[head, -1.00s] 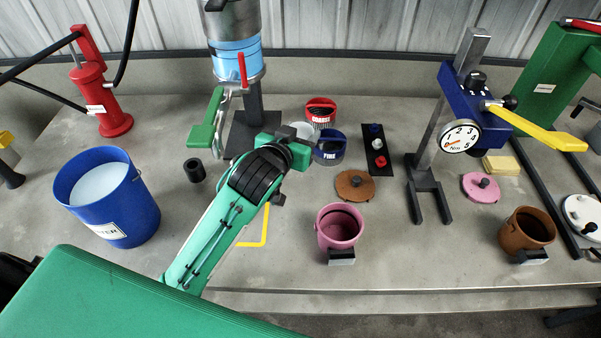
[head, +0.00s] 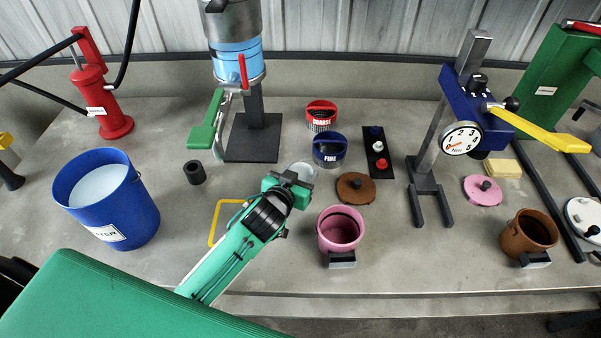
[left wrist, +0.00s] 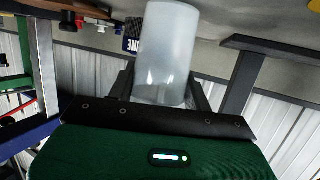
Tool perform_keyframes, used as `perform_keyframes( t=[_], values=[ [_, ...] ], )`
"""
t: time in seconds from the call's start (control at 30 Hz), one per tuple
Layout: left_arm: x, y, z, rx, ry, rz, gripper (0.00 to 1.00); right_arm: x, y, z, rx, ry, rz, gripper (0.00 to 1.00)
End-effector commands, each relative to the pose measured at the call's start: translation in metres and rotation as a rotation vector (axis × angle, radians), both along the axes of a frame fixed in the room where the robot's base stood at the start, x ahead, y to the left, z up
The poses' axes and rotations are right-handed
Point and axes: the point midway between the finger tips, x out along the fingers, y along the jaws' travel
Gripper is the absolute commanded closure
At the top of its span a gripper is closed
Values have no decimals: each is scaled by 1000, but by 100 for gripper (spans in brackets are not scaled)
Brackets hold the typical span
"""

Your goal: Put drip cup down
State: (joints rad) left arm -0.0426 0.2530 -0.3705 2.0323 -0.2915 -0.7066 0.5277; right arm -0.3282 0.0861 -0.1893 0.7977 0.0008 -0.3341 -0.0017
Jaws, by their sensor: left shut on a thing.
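The drip cup is a whitish translucent cup (left wrist: 163,55). In the left wrist view it stands out between the dark fingers of my left gripper. My left gripper (head: 292,184) is shut on it. In the head view the pale cup (head: 303,171) shows just beyond the gripper, over the grey bench between the column base and the pink pot. The gripper hides part of it there. I cannot tell whether the cup touches the bench. My right gripper is not in view.
A yellow outline (head: 214,224) is marked on the bench left of my arm. The pink pot (head: 340,232), brown lid (head: 355,188), blue FINE container (head: 329,151) and column base (head: 252,140) surround the gripper. A black ring (head: 195,172) and blue bucket (head: 106,200) stand left.

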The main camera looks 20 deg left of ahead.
Motion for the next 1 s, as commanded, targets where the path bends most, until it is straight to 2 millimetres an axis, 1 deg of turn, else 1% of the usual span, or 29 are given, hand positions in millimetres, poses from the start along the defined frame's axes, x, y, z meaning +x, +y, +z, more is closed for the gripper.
perform_keyframes(
  t=[0.17, 0.2, 0.3, 0.53, 0.67, 0.77, 0.87, 1.0],
  values=[
    [0, 0, -3, -1, 1, 0, 71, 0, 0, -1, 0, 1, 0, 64],
    [0, 0, -3, -1, 1, 0, 46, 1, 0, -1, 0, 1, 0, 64],
    [0, 0, -3, 0, 0, 0, 28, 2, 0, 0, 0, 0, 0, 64],
    [0, 0, -2, 0, 0, 0, 28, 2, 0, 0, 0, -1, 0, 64],
    [-1, 0, 2, 0, 0, 0, 28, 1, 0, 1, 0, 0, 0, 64],
    [-12, 1, 3, -1, 1, 0, 28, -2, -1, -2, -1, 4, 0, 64],
    [-28, 3, 8, -2, 1, 1, 28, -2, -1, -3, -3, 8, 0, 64],
    [-56, 7, 16, -2, 2, 1, 28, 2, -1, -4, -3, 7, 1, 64]
  ],
)
